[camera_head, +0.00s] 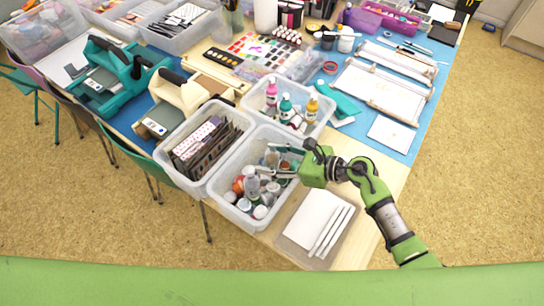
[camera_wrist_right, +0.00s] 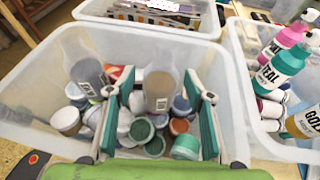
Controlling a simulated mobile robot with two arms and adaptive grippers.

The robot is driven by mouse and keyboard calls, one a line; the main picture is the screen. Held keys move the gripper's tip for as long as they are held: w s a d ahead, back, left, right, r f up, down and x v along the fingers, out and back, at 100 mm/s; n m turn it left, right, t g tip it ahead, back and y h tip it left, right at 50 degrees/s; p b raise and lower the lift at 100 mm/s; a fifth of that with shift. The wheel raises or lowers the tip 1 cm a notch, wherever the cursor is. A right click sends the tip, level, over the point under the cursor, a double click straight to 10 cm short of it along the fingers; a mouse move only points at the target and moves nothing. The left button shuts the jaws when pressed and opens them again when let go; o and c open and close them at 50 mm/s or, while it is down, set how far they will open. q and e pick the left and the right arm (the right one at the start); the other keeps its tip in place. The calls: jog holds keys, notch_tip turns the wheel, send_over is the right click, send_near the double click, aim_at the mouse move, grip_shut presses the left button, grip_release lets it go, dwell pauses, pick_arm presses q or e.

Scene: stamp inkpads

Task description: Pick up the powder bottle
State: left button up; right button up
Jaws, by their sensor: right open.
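A clear bin (camera_head: 222,205) near the table's front edge holds jars and bottles; its wall also shows in the right wrist view (camera_wrist_right: 30,75). My left gripper is not in view.
Several lidded jars (camera_wrist_right: 140,130) crowd the bin around the bottles. A bin of flat packs (camera_head: 245,140) stands to the left, and a bin of paint bottles (camera_head: 318,122) behind. A tray with white sheets and rods (camera_head: 312,222) lies in front of my arm.

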jog(key=c, duration=1.2)
jog(key=shift+c, duration=0.2)
jog(key=shift+r, duration=0.1)
